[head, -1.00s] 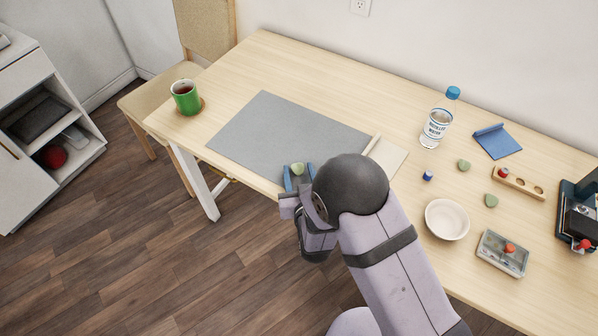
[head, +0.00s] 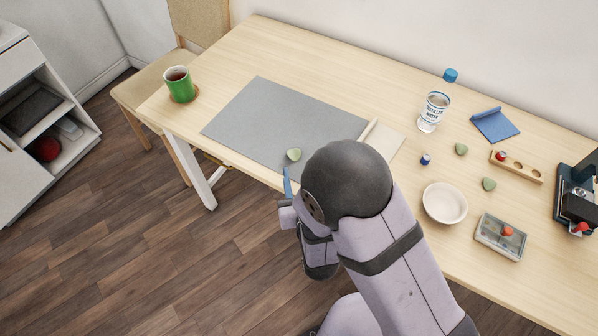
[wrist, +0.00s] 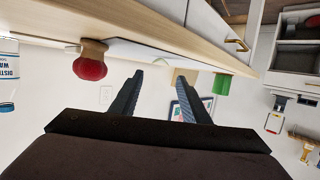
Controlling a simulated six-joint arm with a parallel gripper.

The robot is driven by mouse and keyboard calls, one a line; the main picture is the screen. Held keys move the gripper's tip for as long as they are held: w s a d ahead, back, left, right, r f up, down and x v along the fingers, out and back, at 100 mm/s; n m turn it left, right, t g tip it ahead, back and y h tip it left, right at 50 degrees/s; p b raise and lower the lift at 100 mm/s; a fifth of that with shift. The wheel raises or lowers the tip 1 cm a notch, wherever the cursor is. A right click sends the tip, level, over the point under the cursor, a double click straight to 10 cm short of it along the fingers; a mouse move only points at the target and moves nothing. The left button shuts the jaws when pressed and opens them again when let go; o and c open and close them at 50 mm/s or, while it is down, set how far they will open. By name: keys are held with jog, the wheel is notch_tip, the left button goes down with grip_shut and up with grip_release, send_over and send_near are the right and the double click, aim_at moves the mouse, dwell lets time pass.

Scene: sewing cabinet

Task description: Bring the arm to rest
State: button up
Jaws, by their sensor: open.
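My gripper (wrist: 160,83) is open, with its two dark fingers apart and nothing between them in the wrist view. In the head view one blue finger (head: 287,184) shows at the table's front edge, beside the grey mat (head: 262,112); my dark wrist and arm hide the rest. A green piece (head: 294,155) lies on the mat near its front edge, just beyond the finger and apart from it.
The wooden table (head: 330,62) holds a green mug (head: 180,85) at left. A water bottle (head: 433,108), white bowl (head: 445,202), clear box (head: 501,237) and wooden block (head: 516,167) stand at right. Open floor (head: 190,270) lies in front.

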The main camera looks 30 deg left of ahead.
dwell(0.3)
jog(key=a+r, duration=0.1)
jog(key=w+a+r+g, duration=0.1)
jog(key=a, duration=0.1)
jog(key=w+a+r+g, duration=0.1)
jog(key=shift+a+m+y, duration=0.4)
jog(key=w+d+r+m+g+h+p, duration=0.1)
jog(key=w+d+r+h, duration=0.25)
jog(key=d, duration=0.45)
jog(key=w+d+r+m+g+h+p, duration=0.1)
jog(key=w+d+r+h+p, duration=0.1)
jog(key=w+d, duration=0.45)
jog(key=s+d+r+m+g+h+p, duration=0.1)
jog(key=s+d+h, duration=0.15)
jog(key=d, duration=0.65)
jog(key=s+d+m+g+h+p, duration=0.15)
jog(key=s+d, duration=0.25)
jog(key=d, duration=0.5)
jog(key=s+d+r+m+g+p, duration=0.2)
jog(key=s+d+r+g, duration=0.1)
jog(key=s+d, duration=0.8)
jog(key=shift+s+m+g+h, duration=0.35)
jog(key=shift+s+g, duration=0.3)
jog(key=shift+g, duration=0.2)
jog(key=shift+o, duration=0.9)
jog(key=shift+s, duration=0.1)
jog(key=shift+f, duration=0.1)
